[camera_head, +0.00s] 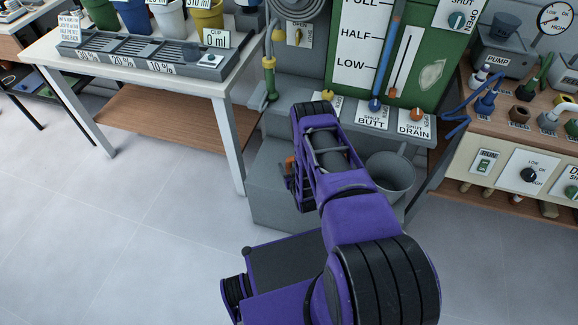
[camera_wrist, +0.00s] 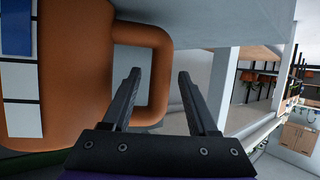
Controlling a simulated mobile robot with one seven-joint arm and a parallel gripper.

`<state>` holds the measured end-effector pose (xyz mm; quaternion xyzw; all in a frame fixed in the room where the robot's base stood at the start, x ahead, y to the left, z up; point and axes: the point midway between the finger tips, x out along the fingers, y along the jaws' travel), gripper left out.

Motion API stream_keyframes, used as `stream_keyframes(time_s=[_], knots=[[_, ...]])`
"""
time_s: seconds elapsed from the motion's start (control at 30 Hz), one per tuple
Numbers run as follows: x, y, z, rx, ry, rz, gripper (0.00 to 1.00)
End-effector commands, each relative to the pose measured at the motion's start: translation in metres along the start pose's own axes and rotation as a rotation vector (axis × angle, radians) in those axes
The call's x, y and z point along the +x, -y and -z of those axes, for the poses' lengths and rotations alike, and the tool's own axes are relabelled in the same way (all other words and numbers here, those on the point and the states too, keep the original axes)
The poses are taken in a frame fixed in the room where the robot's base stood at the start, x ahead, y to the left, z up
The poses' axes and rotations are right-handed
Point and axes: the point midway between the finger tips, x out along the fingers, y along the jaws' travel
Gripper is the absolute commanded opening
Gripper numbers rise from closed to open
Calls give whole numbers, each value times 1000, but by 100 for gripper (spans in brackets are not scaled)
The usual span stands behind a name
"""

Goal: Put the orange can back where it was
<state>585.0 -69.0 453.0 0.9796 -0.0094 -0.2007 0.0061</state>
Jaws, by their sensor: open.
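The orange can (camera_wrist: 80,85) fills the left of the wrist view, close to the camera, with blue and white patches on its side. Its loop handle (camera_wrist: 160,50) points right. My gripper (camera_wrist: 159,74) is open, with one finger to each side of the handle's outer bar in the picture. I cannot tell whether either finger touches it. In the head view my arm covers most of this area, and only a small orange patch (camera_head: 291,163) shows beside it. What the can rests on is hidden.
A grey bucket (camera_head: 391,178) stands right of my arm on the grey stepped stand (camera_head: 270,190). A green panel with a level scale (camera_head: 365,45) rises behind. A white table with a grey tray (camera_head: 140,58) and coloured pots is at left. A valve bench (camera_head: 500,140) is at right. Floor at left is clear.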

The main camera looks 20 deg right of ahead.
Motion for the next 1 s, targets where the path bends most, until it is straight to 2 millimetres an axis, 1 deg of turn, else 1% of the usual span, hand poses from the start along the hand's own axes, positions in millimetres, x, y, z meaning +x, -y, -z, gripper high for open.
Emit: stream_keyframes(time_s=[0.13,0.27,0.37,0.5,0.6,0.7,0.83,1.0], knots=[[-1,0,3,0,-1,0,59],[-16,0,4,0,2,0,59],[-37,0,4,0,4,-1,59],[-68,0,4,0,4,-1,59],[-88,0,3,1,3,-1,59],[-104,0,3,1,3,0,59],[-117,0,2,0,2,0,59],[-121,0,2,0,0,0,59]])
